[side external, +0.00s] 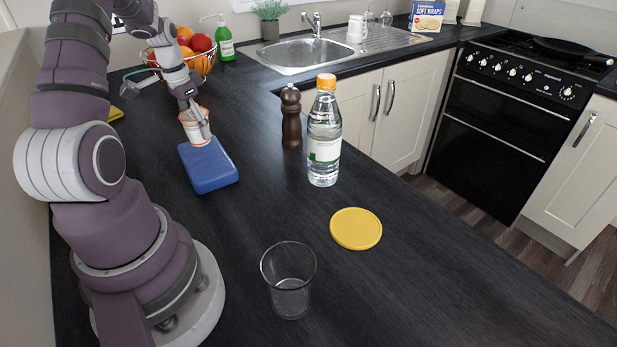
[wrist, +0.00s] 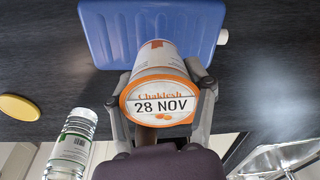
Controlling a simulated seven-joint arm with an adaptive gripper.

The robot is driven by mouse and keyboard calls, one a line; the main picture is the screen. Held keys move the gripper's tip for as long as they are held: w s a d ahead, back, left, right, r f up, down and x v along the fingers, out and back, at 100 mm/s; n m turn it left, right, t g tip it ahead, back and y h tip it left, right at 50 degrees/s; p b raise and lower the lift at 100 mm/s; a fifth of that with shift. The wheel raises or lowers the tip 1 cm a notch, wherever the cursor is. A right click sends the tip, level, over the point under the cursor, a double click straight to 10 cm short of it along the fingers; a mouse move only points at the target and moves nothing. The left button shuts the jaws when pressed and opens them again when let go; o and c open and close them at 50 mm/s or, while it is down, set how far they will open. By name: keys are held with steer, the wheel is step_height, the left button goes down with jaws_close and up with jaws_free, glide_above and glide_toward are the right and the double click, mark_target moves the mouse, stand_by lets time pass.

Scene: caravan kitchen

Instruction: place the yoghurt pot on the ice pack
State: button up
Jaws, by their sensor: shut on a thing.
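The yoghurt pot (side external: 193,129) is white with an orange rim, and its lid, printed "28 NOV", faces the camera in the wrist view (wrist: 160,104). My gripper (side external: 200,122) is shut on the pot, with one finger on each side of it in the wrist view (wrist: 163,98). The blue ice pack (side external: 212,174) lies flat on the dark worktop. The pot is over the far part of the pack, roughly upright. I cannot tell whether its base touches the pack. The pack also shows behind the pot in the wrist view (wrist: 112,35).
A pepper mill (side external: 291,118) and a water bottle (side external: 324,135) stand right of the pack. A yellow lid (side external: 356,229) and a clear glass (side external: 289,284) are nearer. A fruit bowl (side external: 203,64) stands behind my gripper. The worktop between pack and glass is clear.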

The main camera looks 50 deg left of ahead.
mark_target(201, 139)
steer(key=shift+f, duration=1.45)
steer(key=shift+f, duration=0.15)
steer(key=o, duration=1.3)
steer(key=shift+c, duration=0.2)
